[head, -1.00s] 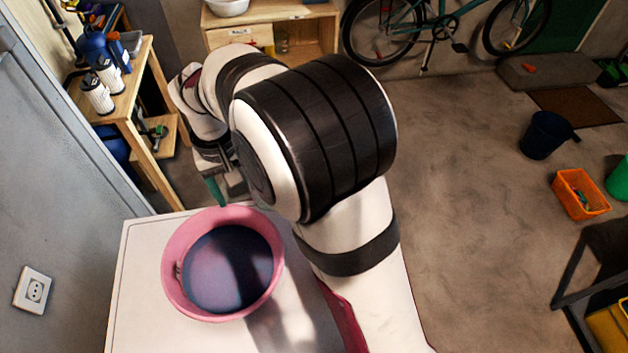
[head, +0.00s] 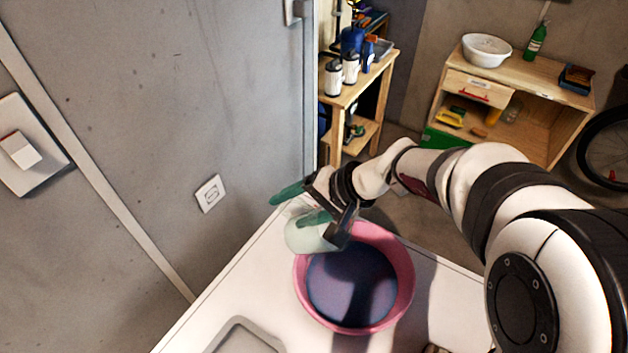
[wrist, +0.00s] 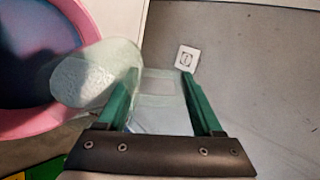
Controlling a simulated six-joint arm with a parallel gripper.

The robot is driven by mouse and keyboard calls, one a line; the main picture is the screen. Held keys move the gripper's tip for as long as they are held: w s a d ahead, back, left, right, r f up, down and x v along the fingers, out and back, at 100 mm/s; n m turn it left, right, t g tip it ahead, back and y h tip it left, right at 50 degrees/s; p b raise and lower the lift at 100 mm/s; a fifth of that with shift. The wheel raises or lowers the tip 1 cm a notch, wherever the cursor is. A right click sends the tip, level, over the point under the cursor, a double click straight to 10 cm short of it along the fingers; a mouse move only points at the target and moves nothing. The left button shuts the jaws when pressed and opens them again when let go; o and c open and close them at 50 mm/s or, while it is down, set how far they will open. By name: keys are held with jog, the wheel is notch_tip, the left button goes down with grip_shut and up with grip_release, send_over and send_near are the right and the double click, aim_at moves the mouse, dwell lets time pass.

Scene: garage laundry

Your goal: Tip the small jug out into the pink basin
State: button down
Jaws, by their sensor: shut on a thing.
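The small jug (head: 308,238) is pale, see-through and greenish. My gripper (head: 300,204) is shut on it, with green fingers on either side of its handle part in the wrist view (wrist: 160,76). The jug is held over the back-left rim of the pink basin (head: 401,268). In the wrist view the jug body (wrist: 78,82) overlaps the rim of the basin (wrist: 92,28). It looks tilted, but its mouth and contents cannot be made out. No falling stream is visible. The basin holds dark bluish liquid and stands on a white top.
The white top (head: 450,290) has a grey recessed panel (head: 245,338) at its front left. A grey wall with a socket (head: 211,193) is close on the left. A wooden shelf with bottles (head: 345,95) and a wooden cabinet (head: 545,75) stand behind.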

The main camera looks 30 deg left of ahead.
jog(key=shift+w+d+r+y, duration=0.1)
jog(key=shift+d+y, duration=0.3)
jog(key=shift+y, duration=0.5)
jog(key=shift+w+d+r+g+y, duration=0.15)
jog(key=shift+d+g+y, duration=0.4)
jog(key=shift+y, duration=0.65)
jog(key=shift+d+r+y, duration=0.1)
jog(key=shift+d+y, duration=0.25)
jog(key=shift+y, duration=0.05)
jog(key=w+d+r+g+y, duration=0.1)
jog(key=d+r+y, duration=0.3)
jog(key=d+y, duration=0.2)
jog(key=shift+w+y, duration=0.15)
jog(key=shift+y, duration=0.35)
jog(key=shift+d+g, duration=0.1)
jog(key=shift+g, duration=0.15)
jog(key=shift+w, duration=0.1)
